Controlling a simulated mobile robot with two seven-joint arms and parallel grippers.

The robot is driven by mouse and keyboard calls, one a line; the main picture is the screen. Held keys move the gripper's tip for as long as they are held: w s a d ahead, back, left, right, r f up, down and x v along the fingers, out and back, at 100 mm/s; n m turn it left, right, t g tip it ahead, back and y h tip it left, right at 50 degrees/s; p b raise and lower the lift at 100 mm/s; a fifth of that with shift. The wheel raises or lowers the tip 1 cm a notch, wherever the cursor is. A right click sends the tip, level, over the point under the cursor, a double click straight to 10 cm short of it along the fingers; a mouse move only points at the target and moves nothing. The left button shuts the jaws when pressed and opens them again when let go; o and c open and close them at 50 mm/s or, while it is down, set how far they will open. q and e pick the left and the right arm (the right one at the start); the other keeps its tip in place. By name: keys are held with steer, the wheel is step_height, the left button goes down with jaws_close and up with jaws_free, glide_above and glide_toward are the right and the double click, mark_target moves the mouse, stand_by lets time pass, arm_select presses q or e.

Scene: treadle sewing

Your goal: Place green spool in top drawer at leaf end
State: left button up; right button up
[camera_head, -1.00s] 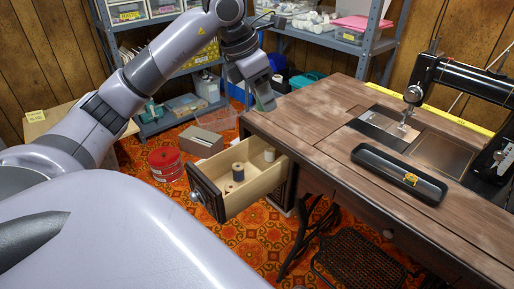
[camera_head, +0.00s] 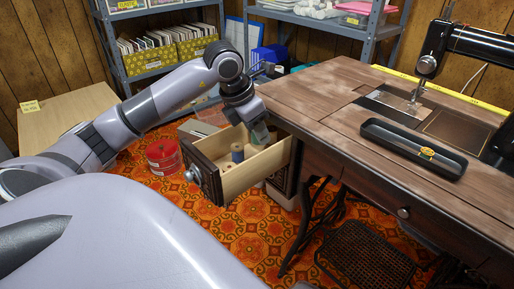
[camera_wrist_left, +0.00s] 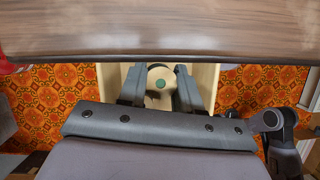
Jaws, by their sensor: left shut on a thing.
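My left gripper (camera_head: 260,132) is over the inner part of the open top drawer (camera_head: 258,172), by the table's left end. In the left wrist view, the gripper (camera_wrist_left: 161,92) is shut on the green spool (camera_wrist_left: 160,84), seen end-on as a pale round end with a green centre. The pale drawer (camera_wrist_left: 209,75) shows around it. In the head view the held spool is mostly hidden by the gripper, and I cannot tell whether it touches the drawer floor. A dark spool (camera_head: 237,152) stands upright in the drawer, nearer its front.
The wooden sewing table (camera_head: 320,95) overhangs the drawer's back. A black tray (camera_head: 413,148) and the sewing machine (camera_head: 470,45) are on top. A red tin (camera_head: 163,157) stands on the floor left of the drawer. Metal shelves (camera_head: 170,65) stand behind.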

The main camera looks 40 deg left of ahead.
mark_target(257, 145)
arm_select(q)
step_height(257, 145, down, 4)
steer(key=shift+f+b, duration=0.15)
steer(key=shift+b, duration=0.65)
arm_select(e)
steer(key=shift+w+a+y, duration=0.15)
steer(key=shift+a+y, duration=0.35)
steer(key=shift+a, duration=0.05)
arm_select(q)
steer(key=shift+f, duration=0.1)
arm_select(e)
steer(key=shift+f, duration=0.1)
arm_select(q)
steer(key=o, duration=1)
arm_select(e)
steer(key=shift+d, duration=0.1)
arm_select(q)
steer(key=p+v, duration=0.3)
steer(key=v, duration=0.7)
steer(key=shift+s+r, duration=0.1)
steer(key=shift+r, duration=0.3)
steer(key=shift+s+r, duration=0.3)
steer(key=shift+r, duration=0.35)
arm_select(e)
steer(key=shift+s+d+h, duration=0.2)
steer(key=shift+d+h, duration=0.25)
steer(key=shift+d, duration=0.1)
steer(key=shift+s+d+h, duration=0.2)
steer(key=shift+d+h, duration=0.25)
steer(key=shift+d, duration=0.1)
